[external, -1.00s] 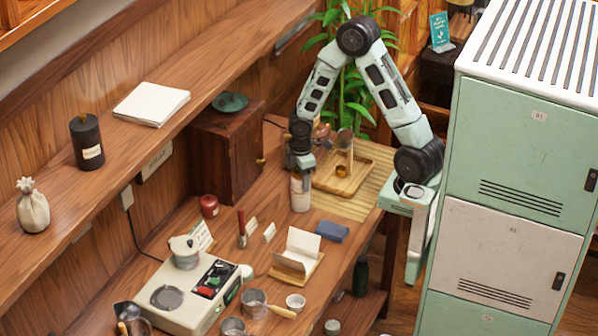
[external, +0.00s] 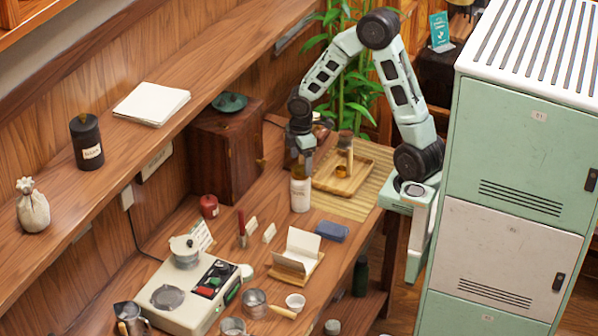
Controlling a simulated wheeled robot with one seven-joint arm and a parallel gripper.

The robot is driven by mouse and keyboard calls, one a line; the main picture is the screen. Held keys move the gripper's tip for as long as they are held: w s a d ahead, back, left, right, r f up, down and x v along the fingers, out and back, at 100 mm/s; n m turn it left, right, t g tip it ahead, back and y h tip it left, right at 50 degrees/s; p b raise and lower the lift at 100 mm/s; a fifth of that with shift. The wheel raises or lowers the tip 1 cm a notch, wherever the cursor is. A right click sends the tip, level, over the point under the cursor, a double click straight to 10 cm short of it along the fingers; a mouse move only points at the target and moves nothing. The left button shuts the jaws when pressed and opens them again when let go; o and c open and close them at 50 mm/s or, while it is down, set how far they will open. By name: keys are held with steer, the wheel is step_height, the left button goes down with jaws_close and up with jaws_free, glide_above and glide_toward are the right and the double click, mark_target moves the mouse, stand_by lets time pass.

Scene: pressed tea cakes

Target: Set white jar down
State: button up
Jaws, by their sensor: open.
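The white jar (external: 300,195) stands upright on the wooden table, just left of the bamboo mat and tray. My gripper (external: 301,167) is open directly above the jar's top. The fingertips are small in this view, and I cannot tell whether they still touch or surround the jar's neck. The jar's base appears to rest on the tabletop.
A wooden tray (external: 353,184) with small tools lies on the bamboo mat (external: 340,207). A dark wooden cabinet (external: 217,160) stands behind to the left. A blue folded cloth (external: 332,231) and a card holder (external: 297,262) lie in front. A red jar (external: 209,206) stands left.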

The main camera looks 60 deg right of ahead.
step_height(320, 180, up, 4)
steer(key=shift+r, duration=0.25)
steer(key=s+a+r+m, duration=0.2)
steer(key=s+a, duration=1.6)
steer(key=s, duration=0.2)
steer(key=shift+a+r+m+y, duration=0.15)
steer(key=shift+r+m+y, duration=0.1)
steer(key=shift+m+y, duration=0.05)
